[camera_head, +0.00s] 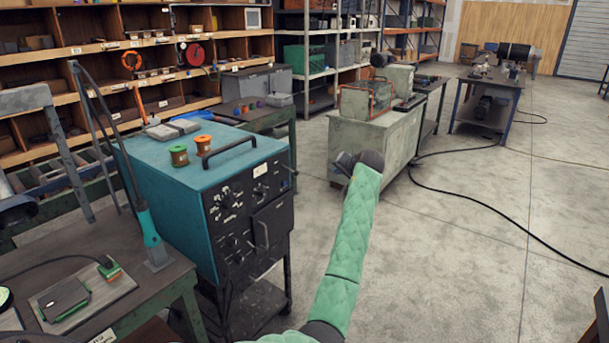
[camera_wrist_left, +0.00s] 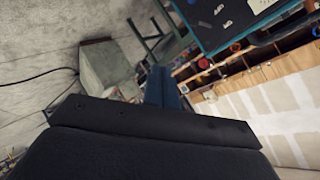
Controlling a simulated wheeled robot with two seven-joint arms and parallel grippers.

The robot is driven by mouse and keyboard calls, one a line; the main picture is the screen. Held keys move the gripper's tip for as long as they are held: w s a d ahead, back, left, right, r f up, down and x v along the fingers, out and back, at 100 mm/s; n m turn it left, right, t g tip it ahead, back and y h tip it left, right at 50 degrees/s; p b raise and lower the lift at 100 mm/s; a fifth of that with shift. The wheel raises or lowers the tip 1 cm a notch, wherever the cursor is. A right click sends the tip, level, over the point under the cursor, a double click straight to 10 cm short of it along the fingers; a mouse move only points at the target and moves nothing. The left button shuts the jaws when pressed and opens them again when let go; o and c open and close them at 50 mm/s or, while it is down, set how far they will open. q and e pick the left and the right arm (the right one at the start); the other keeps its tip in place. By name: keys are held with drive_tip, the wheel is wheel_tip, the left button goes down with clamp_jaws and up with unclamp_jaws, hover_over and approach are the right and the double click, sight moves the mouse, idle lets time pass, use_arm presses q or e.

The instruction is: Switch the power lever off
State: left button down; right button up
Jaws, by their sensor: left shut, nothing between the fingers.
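A teal power cabinet (camera_head: 200,160) with a black front panel of knobs and switches stands left of centre. A small dark lever-like part (camera_head: 287,186) sits at the panel's right edge; I cannot tell for sure that it is the power lever, or its position. My left gripper (camera_head: 346,161), at the end of a green padded arm, is in the air right of the cabinet, apart from it. It is shut and empty. In the left wrist view its fingers (camera_wrist_left: 162,88) point away, with the cabinet's panel (camera_wrist_left: 225,15) at upper right. My right gripper is not seen.
A workbench (camera_head: 75,240) with a lamp arm stands at left. A grey-green cabinet (camera_head: 375,145) stands behind my gripper. Concrete floor (camera_head: 450,260) is open at right, crossed by a black cable (camera_head: 480,215).

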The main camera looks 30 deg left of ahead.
sight(289, 169)
use_arm(q)
drive_tip(key=a+m+g+y, duration=0.1)
drive_tip(key=s+a+f+m+y, duration=0.1)
drive_tip(key=a+f+m+g+y, duration=0.1)
drive_tip(key=shift+s+a+m+g+y, duration=0.3)
drive_tip(key=shift+a, duration=0.05)
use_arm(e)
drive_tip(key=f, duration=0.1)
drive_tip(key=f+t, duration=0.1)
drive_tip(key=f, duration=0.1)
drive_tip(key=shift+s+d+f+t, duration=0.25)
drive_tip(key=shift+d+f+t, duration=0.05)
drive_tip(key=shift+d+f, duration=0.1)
